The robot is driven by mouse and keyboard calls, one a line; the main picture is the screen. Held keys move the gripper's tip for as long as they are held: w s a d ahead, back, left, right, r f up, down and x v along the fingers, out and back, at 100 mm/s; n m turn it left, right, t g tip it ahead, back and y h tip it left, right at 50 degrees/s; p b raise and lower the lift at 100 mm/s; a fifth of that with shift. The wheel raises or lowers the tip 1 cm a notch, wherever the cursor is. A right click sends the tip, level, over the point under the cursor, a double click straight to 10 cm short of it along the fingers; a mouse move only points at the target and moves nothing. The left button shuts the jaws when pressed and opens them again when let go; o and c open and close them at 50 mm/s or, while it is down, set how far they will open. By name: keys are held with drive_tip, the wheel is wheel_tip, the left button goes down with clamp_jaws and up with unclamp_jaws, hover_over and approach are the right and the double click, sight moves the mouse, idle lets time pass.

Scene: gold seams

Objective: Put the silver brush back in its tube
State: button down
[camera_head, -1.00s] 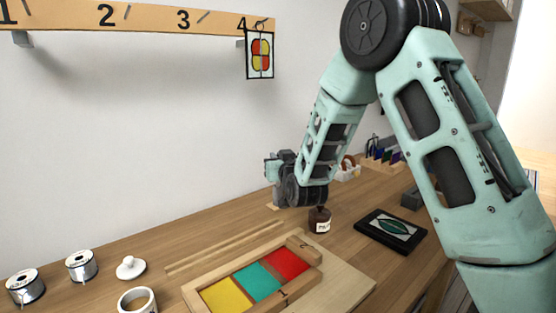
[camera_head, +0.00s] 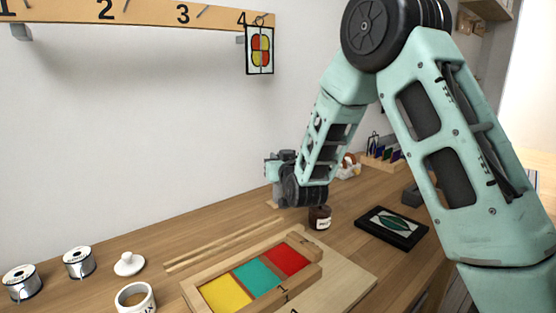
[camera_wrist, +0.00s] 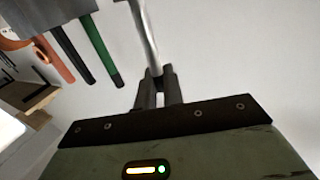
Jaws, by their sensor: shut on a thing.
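In the wrist view my gripper (camera_wrist: 158,88) is shut on a thin silver shaft, which I take to be the silver brush (camera_wrist: 148,38). The shaft rises from between the fingers, leans a little left and runs out of the top of the view, so its far end is hidden. In the head view my gripper is small and mostly hidden by my own wrist, above the back of the bench near the white wall, and the brush cannot be made out. I cannot identify the tube in either view.
Tools with green (camera_wrist: 103,55), black and orange handles hang left of the brush in the wrist view.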

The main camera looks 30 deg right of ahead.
drive_tip(key=c, duration=1)
unclamp_jaws()
drive_tip(key=shift+o, duration=0.2)
drive_tip(key=shift+r+p, duration=1.95)
drive_tip(key=shift+r, duration=1.6)
